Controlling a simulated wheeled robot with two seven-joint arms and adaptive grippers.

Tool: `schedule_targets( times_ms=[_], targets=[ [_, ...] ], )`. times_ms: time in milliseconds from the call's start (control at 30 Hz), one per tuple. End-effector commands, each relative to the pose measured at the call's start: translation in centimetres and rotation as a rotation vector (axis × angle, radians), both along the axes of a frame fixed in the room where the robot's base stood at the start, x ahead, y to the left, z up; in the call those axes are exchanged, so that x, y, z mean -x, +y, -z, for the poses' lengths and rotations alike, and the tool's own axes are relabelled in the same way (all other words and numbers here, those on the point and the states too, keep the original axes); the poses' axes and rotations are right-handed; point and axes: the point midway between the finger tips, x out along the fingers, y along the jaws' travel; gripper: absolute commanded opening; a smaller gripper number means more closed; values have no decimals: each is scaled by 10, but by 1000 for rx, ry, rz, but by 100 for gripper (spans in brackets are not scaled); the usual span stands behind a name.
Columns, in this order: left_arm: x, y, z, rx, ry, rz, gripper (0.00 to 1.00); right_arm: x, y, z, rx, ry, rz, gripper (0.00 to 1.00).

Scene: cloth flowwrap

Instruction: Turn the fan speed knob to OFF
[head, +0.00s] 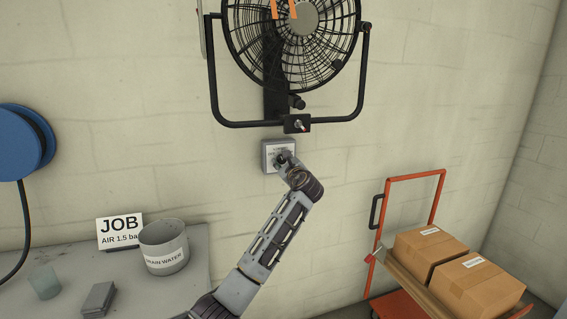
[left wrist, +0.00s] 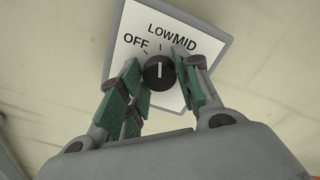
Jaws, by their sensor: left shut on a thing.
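The fan speed knob (left wrist: 159,73) is a round black knob with a white pointer line, on a white plate (left wrist: 140,20) in a grey box. Its pointer stands nearly upright in the left wrist view, towards the LOW label, with OFF to the left and MID to the right. My left gripper (left wrist: 158,76) has its green-padded fingers on either side of the knob, shut on it. In the head view the control box (head: 267,158) is on the wall below the fan (head: 303,18), and my left gripper (head: 288,164) covers the knob. My right gripper is not in view.
The fan's black bracket (head: 213,90) is just above the box. A bench (head: 205,285) at lower left holds a grey bucket (head: 164,247) and a JOB sign (head: 119,231). A red cart (head: 440,190) with cardboard boxes (head: 430,250) stands at right. A blue reel (head: 20,140) hangs at left.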

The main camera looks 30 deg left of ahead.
Motion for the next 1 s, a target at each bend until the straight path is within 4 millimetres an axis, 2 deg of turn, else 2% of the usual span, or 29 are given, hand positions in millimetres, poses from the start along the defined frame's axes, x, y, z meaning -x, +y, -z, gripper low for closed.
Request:
schedule_targets(
  times_ms=[333, 567, 1000],
  targets=[
    [0, 0, 1, 27, -27, 0, 9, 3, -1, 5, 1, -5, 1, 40],
    [0, -1, 0, 77, -87, 0, 9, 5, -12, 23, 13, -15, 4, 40],
    [0, -1, 1, 244, -279, 0, 9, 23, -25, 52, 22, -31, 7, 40]
  ],
)
